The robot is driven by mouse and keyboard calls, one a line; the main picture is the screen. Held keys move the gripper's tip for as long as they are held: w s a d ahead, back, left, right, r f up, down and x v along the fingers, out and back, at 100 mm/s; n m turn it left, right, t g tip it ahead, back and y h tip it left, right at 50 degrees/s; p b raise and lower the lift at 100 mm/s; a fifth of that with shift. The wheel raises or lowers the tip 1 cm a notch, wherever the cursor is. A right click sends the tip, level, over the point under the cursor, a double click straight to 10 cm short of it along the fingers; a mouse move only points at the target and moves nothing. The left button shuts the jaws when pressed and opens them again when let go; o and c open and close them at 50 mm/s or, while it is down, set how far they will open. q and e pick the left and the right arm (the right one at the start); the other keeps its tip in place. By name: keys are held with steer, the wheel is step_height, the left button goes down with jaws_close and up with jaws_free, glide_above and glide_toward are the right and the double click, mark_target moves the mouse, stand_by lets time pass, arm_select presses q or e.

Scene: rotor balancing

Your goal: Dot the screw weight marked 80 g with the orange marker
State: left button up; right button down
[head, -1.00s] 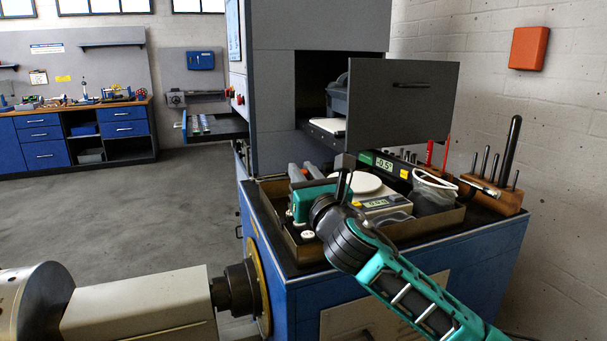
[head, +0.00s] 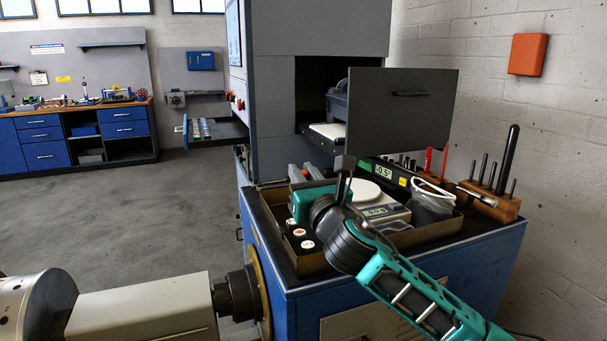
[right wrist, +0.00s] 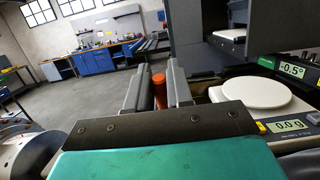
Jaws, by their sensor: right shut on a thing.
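My right gripper (head: 301,172) is over the left part of the tray on the blue cabinet. It is shut on the orange marker (right wrist: 159,91), which shows upright between the fingers in the right wrist view. Below and in front of the gripper, small white-topped round pieces, apparently the screw weights (head: 307,245), stand in the tray's left front corner. One of them (head: 299,232) seems to carry an orange spot. Their gram marks are too small to read. The marker's tip is hidden. My left gripper is out of view.
The tray (head: 404,241) also holds a scale (head: 366,191), reading 0.0 g in the wrist view, and a bag-lined bin (head: 432,207). A wooden tool rack (head: 506,207) stands at right.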

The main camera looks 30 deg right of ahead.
steer(key=shift+r+p, duration=1.15)
steer(key=shift+r, duration=0.3)
steer(key=shift+r+p, duration=0.3)
steer(key=shift+r, duration=0.6)
